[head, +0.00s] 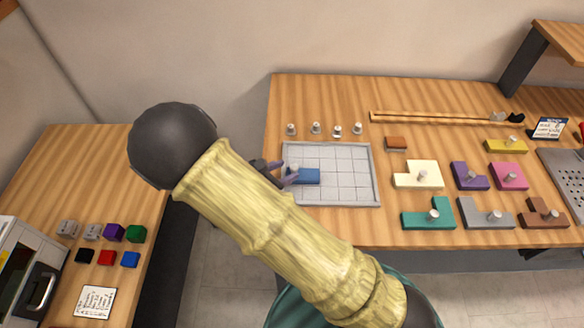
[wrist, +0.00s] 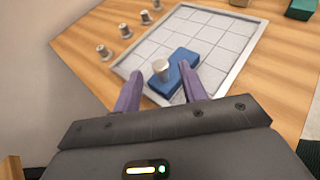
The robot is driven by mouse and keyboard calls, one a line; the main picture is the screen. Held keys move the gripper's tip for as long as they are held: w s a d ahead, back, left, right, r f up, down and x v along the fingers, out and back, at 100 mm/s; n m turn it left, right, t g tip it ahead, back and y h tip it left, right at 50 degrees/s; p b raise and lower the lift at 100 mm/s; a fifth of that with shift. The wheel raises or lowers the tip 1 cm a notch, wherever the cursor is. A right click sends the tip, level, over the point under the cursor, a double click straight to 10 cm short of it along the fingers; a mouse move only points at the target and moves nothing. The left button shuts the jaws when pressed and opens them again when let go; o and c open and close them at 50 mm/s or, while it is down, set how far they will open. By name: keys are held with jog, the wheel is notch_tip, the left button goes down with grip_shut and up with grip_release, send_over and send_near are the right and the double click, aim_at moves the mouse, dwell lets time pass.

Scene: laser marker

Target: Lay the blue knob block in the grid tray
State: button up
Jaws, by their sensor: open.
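The blue knob block (head: 308,176) lies in the left part of the grid tray (head: 376,190), a pale grey tray marked with square cells. In the wrist view the blue block (wrist: 183,63) rests near the tray's near corner, with its metal knob (wrist: 161,70) upright. My gripper (wrist: 158,85) is open, its purple fingers apart on either side of the knob's end of the block. I cannot tell whether a finger touches the block.
Several loose metal knobs (head: 315,128) stand behind the tray. Other knob blocks, such as the cream one (head: 412,177) and teal one (head: 420,220), lie to the right. A wooden rail (head: 440,119) lies at the back. Several small cubes (head: 114,232) sit on the left table.

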jog(key=v, duration=0.7)
jog(key=shift+s+b, duration=0.15)
jog(key=shift+b, duration=0.25)
jog(key=shift+r, duration=0.15)
jog(key=d+m+g, duration=0.1)
jog(key=d, duration=0.1)
jog(key=d+m+g, duration=0.3)
jog(key=d+m, duration=0.1)
jog(key=d, duration=0.1)
jog(key=shift+s+d+r+g, duration=0.15)
jog(key=shift+s+g, duration=0.15)
jog(key=shift+g, duration=0.1)
jog(key=s+d+r+m+g+y, duration=0.1)
jog(key=d+m+y, duration=0.4)
jog(key=m, duration=0.5)
jog(key=s+d+r+m+y, duration=0.3)
jog(key=d+r+m+y, duration=0.2)
jog(key=d+m, duration=0.5)
jog(key=shift+s+r+m+g, duration=0.25)
jog(key=shift+m+g, duration=0.15)
jog(key=shift+m, duration=0.4)
jog(key=shift+w, duration=0.1)
